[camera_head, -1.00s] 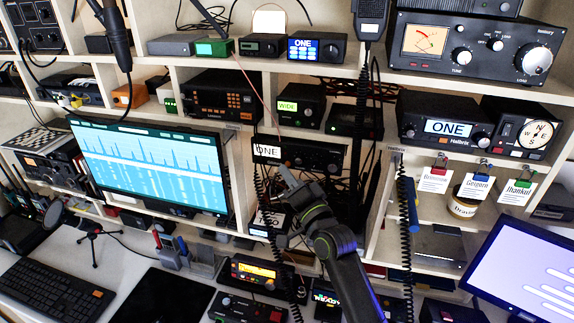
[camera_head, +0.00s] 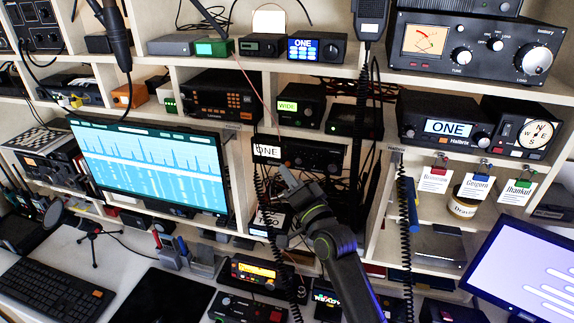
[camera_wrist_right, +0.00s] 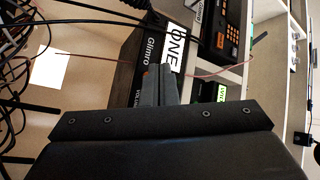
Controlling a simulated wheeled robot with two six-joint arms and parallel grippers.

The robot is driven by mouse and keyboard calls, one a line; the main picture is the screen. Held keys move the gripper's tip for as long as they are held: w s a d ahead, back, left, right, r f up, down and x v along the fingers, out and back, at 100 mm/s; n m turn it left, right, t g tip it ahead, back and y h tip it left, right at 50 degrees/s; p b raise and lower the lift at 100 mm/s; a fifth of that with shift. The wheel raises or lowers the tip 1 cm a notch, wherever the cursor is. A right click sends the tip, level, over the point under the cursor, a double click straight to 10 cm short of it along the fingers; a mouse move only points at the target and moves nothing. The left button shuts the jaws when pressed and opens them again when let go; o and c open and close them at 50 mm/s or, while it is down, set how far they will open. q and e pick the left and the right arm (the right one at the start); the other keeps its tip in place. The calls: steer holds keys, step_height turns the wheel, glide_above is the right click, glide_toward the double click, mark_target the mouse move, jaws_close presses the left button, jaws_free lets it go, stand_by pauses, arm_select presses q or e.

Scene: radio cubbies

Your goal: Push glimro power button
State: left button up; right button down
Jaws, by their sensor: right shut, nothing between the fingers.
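The Glimro radio is a dark box in the middle cubby of the head view (camera_head: 312,153), with a lit ONE display at its left end. In the right wrist view the radio (camera_wrist_right: 125,70) appears turned on its side, with the name Glimro, a VOLUME marking and the ONE display readable. My right gripper (camera_head: 285,172) is shut and empty, just below and in front of the radio's face. In the right wrist view its fingertips (camera_wrist_right: 157,70) overlap the face beside the display. A small orange patch shows beside them. I cannot tell whether they touch. My left gripper is out of view.
A coiled black cord (camera_head: 262,195) hangs left of my right gripper, and another (camera_head: 405,215) hangs to the right. A lower radio (camera_head: 268,218) sits below the gripper. A wide monitor (camera_head: 150,165) stands to the left. Shelf walls frame the cubby.

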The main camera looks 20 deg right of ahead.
steer(key=shift+w, duration=0.1)
stand_by(0.4)
steer(key=shift+w+d, duration=0.25)
steer(key=shift+w, duration=0.05)
stand_by(0.5)
steer(key=shift+s+a, duration=0.3)
steer(key=shift+s, duration=0.15)
steer(key=shift+s, duration=0.1)
steer(key=s+a, duration=0.1)
steer(key=s, duration=0.1)
steer(key=s+a, duration=0.2)
steer(key=shift+s+a+b, duration=0.15)
steer(key=shift+s+b, duration=0.2)
steer(key=shift+s, duration=0.05)
